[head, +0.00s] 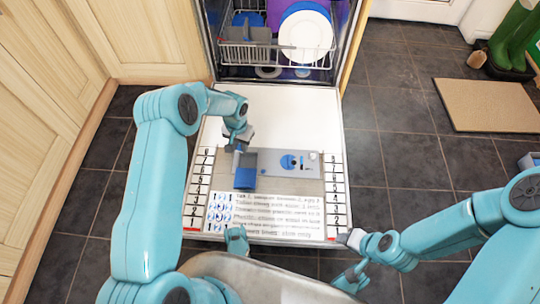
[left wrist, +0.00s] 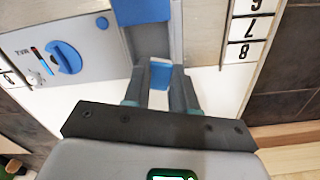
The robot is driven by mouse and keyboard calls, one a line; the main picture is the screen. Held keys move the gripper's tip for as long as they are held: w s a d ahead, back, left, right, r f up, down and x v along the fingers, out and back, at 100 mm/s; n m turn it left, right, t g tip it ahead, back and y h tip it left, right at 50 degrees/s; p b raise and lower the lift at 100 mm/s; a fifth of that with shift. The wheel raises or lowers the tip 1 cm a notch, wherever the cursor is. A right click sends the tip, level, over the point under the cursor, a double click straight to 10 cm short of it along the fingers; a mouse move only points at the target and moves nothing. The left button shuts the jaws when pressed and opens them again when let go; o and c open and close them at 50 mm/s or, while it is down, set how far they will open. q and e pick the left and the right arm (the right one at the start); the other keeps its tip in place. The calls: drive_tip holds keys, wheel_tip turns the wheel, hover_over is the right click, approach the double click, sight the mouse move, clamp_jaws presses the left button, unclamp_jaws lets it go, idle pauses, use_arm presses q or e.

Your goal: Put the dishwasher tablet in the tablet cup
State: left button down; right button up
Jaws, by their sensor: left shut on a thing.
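The dishwasher tablet (left wrist: 160,75), with a blue face showing, sits between the two grey fingers of my left gripper (left wrist: 160,98) in the left wrist view. My left gripper (head: 238,149) is shut on it, above the door's inner face at the back edge of the tablet cup. The tablet cup (left wrist: 152,42) is a grey recess just beyond the fingertips, with its blue lid (head: 245,180) standing open on the near side. In the head view the tablet is largely hidden by the gripper. My right gripper (head: 349,238) is near the door's front right corner; its jaws are too small to read.
The dispenser panel (head: 307,164) has a blue round cap to the right of the cup. The open door carries printed strips and text. A rack (head: 270,53) with a plate (head: 305,32) stands behind. Wooden cabinets (head: 50,75) flank the left.

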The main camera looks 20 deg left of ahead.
use_arm(q)
wheel_tip(320, 180, down, 2)
drive_tip(key=shift+f+b, duration=0.1)
drive_tip(key=shift+b, duration=0.25)
use_arm(e)
drive_tip(key=shift+w+d+f, duration=0.1)
drive_tip(key=shift+w+f, duration=0.35)
drive_tip(key=shift+f, duration=0.15)
use_arm(q)
drive_tip(key=c, duration=0.8)
unclamp_jaws()
drive_tip(key=shift+r, duration=0.2)
wheel_tip(320, 180, up, 16)
drive_tip(key=p, duration=0.7)
drive_tip(key=shift+r, duration=0.1)
use_arm(e)
drive_tip(key=s+a+r+g, duration=0.1)
drive_tip(key=s+r, duration=0.4)
drive_tip(key=r, duration=0.2)
drive_tip(key=shift+g, duration=0.3)
use_arm(q)
drive_tip(key=shift+s, duration=0.15)
use_arm(e)
drive_tip(key=shift+f, duration=0.1)
